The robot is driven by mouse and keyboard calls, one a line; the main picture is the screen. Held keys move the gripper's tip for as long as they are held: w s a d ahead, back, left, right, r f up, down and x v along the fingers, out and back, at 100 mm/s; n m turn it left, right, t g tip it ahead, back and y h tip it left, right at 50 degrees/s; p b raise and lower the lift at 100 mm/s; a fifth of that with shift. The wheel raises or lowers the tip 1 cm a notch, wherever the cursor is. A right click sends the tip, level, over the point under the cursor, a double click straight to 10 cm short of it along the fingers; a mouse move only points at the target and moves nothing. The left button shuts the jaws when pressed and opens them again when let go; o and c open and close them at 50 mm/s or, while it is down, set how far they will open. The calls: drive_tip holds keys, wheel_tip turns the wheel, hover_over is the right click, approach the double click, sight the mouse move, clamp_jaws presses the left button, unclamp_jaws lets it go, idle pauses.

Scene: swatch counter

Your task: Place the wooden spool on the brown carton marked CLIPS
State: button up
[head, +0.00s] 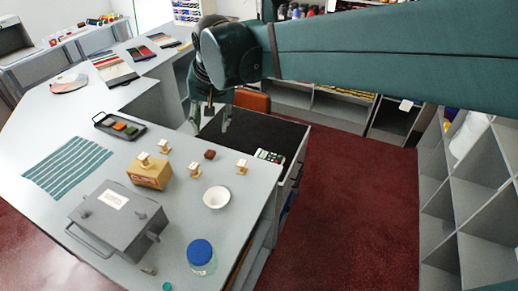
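The brown carton marked CLIPS (150,176) stands on the grey counter, left of the middle. A small pale wooden spool-like piece (144,158) appears to rest on its top. Similar pale pieces stand on the counter: one behind the carton (163,146), one to its right (195,169) and one farther right (242,167). They are too small to tell apart surely. My gripper (211,121) is above the far part of the counter, behind and right of the carton and apart from it. Its fingers look spread, with no spool seen between them.
A dark red-brown piece (209,154), a white bowl (216,197) and a blue-lidded jar (201,256) stand near the carton. A grey box with handles (118,222) is in front of it. A dark tray (110,120) and striped cloth (67,166) lie left.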

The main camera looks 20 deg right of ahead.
drive_tip(key=s+d+f+n+t, duration=0.1)
drive_tip(key=s+d+f+n, duration=0.1)
drive_tip(key=s+d, duration=0.4)
drive_tip(key=s+d+f+n+t, duration=0.2)
drive_tip(key=s+d+f, duration=0.2)
drive_tip(key=s, duration=0.9)
drive_tip(key=shift+s+d+f+h, duration=0.15)
drive_tip(key=shift+d+f+h, duration=0.2)
drive_tip(key=shift+d, duration=0.65)
